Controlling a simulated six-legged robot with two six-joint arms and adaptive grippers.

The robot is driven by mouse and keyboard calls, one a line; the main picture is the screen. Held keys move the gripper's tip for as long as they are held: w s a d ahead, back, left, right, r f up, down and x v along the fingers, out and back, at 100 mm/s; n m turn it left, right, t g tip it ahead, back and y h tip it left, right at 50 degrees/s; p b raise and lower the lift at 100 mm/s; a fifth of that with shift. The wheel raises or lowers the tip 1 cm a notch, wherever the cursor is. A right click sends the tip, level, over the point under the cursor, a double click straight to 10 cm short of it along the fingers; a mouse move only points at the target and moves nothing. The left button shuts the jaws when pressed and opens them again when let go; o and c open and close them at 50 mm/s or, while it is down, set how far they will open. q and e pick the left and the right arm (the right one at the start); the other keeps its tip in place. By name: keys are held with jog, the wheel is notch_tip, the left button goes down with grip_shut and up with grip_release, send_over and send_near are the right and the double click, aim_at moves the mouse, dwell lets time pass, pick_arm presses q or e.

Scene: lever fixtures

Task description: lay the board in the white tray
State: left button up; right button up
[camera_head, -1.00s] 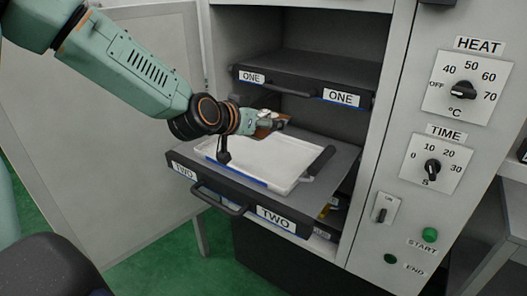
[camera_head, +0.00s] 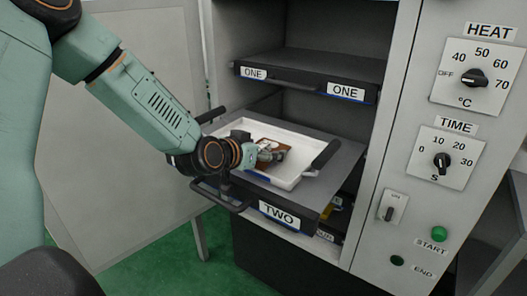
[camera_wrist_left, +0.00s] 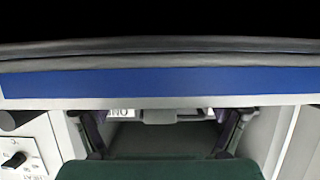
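The brown board (camera_head: 275,144) is over the inside of the white tray (camera_head: 287,182) in the head view, and my gripper hides part of it. My left gripper (camera_head: 270,154) is at the board's near side and appears shut on it. I cannot tell whether the board touches the tray floor. The tray has a dark handle at its right end and rests on the pulled-out drawer TWO (camera_head: 334,188). In the left wrist view a dark green surface (camera_wrist_left: 160,170) fills the bottom between dark finger parts. My right gripper is not in view.
Drawer ONE (camera_head: 300,82) is just above and behind the tray. The cabinet's control panel (camera_head: 445,150), with knobs and buttons, stands to the right. A grey door panel (camera_head: 120,160) is at the left. A drawer handle (camera_head: 220,195) sticks out in front.

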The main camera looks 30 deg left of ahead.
pick_arm(q)
jog(key=o, duration=0.3)
jog(key=shift+s+d+r, duration=0.2)
jog(key=shift+s, duration=0.1)
jog(key=shift+w+a+f, duration=0.15)
jog(key=shift+w, duration=0.05)
jog(key=shift+s+r, duration=0.3)
jog(key=shift+s, duration=0.05)
jog(key=p+v, duration=0.3)
jog(key=shift+s+a+r, duration=0.1)
jog(key=shift+s, duration=0.15)
jog(key=shift+p+v, duration=1)
jog(key=shift+v, duration=0.25)
jog(key=p+v, duration=0.2)
jog(key=p, duration=0.1)
jog(key=shift+s+r, duration=0.15)
jog(key=shift+s, duration=0.05)
jog(key=p+v, duration=0.2)
jog(key=p, duration=0.1)
jog(key=shift+s+p, duration=0.45)
jog(key=shift+p, duration=0.2)
